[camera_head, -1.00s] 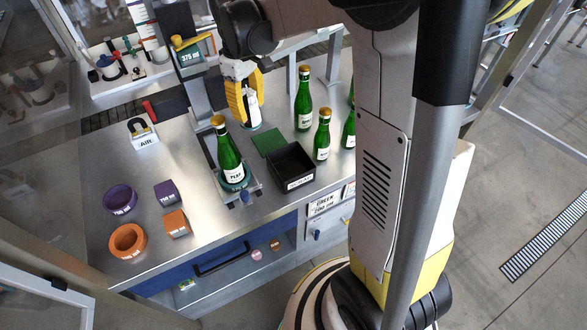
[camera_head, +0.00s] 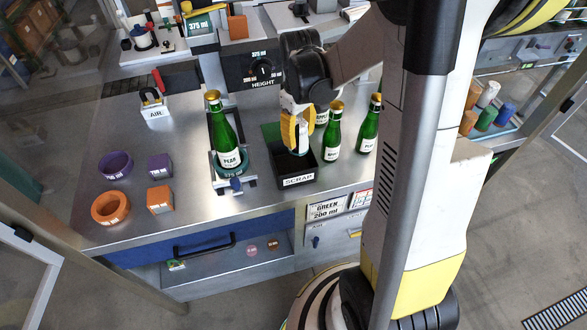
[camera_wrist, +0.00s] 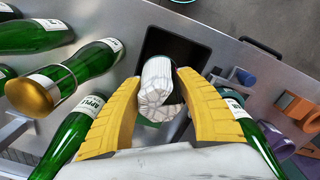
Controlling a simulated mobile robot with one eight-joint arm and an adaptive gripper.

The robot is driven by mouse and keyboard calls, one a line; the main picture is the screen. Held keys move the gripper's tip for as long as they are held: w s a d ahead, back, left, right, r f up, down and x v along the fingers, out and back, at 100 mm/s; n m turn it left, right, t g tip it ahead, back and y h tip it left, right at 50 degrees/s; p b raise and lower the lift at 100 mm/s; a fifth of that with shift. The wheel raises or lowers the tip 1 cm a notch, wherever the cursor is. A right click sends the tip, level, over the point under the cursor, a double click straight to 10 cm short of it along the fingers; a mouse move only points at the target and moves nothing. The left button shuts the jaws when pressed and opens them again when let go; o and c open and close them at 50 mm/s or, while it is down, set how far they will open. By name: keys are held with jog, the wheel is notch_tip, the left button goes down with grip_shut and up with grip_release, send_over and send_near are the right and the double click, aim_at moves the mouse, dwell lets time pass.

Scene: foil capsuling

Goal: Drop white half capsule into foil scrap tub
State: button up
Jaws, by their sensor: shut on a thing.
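My gripper (camera_head: 296,134) has yellow fingers and is shut on the white half capsule (camera_wrist: 158,88), a crumpled white foil piece seen clearly between the fingers in the wrist view. The black scrap tub (camera_head: 299,180), labelled SCRAP, stands on the metal bench directly below my gripper. The tub also shows in the wrist view (camera_wrist: 158,39), behind the capsule. The capsule appears above the tub's opening; its exact height over the rim is hard to tell.
A green bottle (camera_head: 223,135) stands in a holder left of the tub. Several gold-topped green bottles (camera_head: 333,135) stand close on its right. Purple and orange rings (camera_head: 110,207) and blocks lie at the bench's left. A HEIGHT dial panel (camera_head: 262,70) is behind.

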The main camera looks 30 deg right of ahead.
jog(key=shift+f+b, duration=0.3)
jog(key=shift+f, duration=0.5)
jog(key=o, duration=0.7)
jog(key=shift+o, duration=0.2)
notch_tip(320, 180, up, 12)
jog(key=shift+r, duration=0.1)
jog(key=s+a+f+m+t+b, duration=0.2)
jog(key=s+a+f+t+b, duration=0.5)
jog(key=s+a+f+b, duration=0.3)
jog(key=a+b, duration=0.2)
jog(key=a, duration=0.1)
jog(key=shift+s+a+f+m, duration=0.25)
jog(key=shift+s+m, duration=0.15)
